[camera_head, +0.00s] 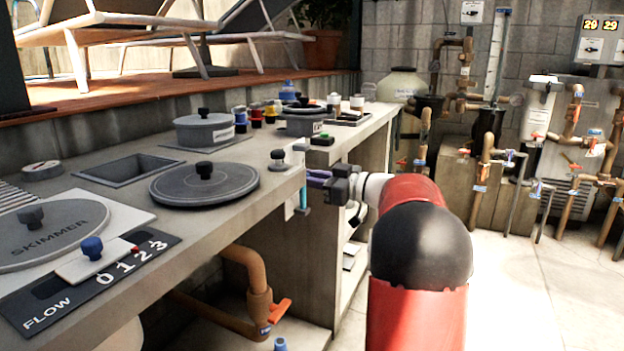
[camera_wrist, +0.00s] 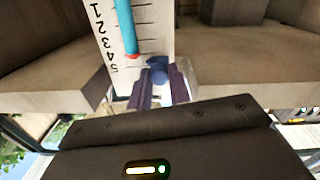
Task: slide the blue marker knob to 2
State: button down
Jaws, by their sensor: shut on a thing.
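The white scale plate (camera_wrist: 150,35) shows in the wrist view with the numbers 1 to 5 upside down, 1 at the top and 5 at the bottom. A blue tube (camera_wrist: 124,20) with a red end runs along it. The blue marker knob (camera_wrist: 158,68) sits at the plate's edge, about level with 5. My gripper (camera_wrist: 160,82) is shut on the knob, a dark finger on each side. In the head view my gripper (camera_head: 318,178) is at the counter's front edge beside the scale plate (camera_head: 291,200), which is mostly hidden.
The stone counter (camera_head: 258,170) is just left of my gripper, with a dark round lid (camera_head: 206,182) on it. A flow plate (camera_head: 130,268) with another blue knob (camera_head: 92,247) is at the near left. A brown pipe (camera_head: 258,285) runs below. Open floor (camera_head: 545,285) is at the right.

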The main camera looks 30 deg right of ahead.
notch_tip(320, 180, down, 5)
jog(key=b, duration=0.6)
jog(key=shift+b, duration=0.3)
jog(key=c, duration=1.6)
grip_release()
jog(key=shift+o, duration=0.2)
jog(key=v, duration=0.8)
jog(key=shift+b, duration=0.45)
jog(key=shift+w, duration=0.1)
